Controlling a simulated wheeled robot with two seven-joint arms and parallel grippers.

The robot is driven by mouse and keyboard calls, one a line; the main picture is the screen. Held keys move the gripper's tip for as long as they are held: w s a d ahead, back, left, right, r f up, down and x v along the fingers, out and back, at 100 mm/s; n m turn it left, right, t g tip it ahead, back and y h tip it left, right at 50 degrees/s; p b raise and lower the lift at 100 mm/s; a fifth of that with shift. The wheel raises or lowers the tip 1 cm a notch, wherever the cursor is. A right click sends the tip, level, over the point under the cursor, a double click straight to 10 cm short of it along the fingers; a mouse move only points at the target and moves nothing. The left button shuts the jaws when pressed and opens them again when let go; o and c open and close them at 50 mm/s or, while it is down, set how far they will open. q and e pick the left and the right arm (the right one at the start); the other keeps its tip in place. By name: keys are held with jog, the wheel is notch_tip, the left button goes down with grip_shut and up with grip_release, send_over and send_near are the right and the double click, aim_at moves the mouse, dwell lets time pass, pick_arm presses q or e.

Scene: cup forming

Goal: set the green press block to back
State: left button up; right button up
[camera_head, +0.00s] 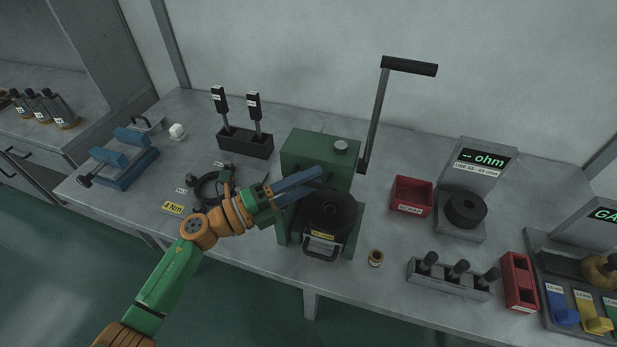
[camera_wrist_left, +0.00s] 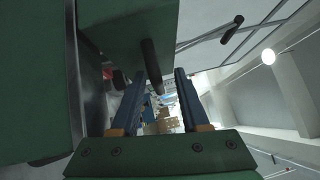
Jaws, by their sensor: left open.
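The green press block (camera_head: 310,150) stands at the middle of the bench, with a silver knob on top and a long black-handled lever (camera_head: 398,66) rising at its right. A round black die (camera_head: 330,207) sits at its front. My left gripper (camera_head: 308,183) is open, its blue fingers reaching in front of the press above the die. In the left wrist view, green surfaces of the press (camera_wrist_left: 125,40) fill the upper left. A dark rod (camera_wrist_left: 152,65) points down between the open fingers (camera_wrist_left: 160,75); I cannot tell whether either finger touches it. My right gripper is not in view.
A red bin (camera_head: 411,194) and an ohm meter stand (camera_head: 466,208) are right of the press. A small brass cup (camera_head: 375,258) lies in front. A blue vise-like fixture (camera_head: 120,160) and a rack with two black-handled tools (camera_head: 245,142) are at left.

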pick_arm(q)
jog(key=shift+w+d+f, duration=0.15)
jog(key=shift+w, duration=0.2)
jog(key=shift+s, duration=0.1)
jog(key=b+v, duration=0.2)
jog(key=v, duration=0.5)
jog(key=shift+f, duration=0.15)
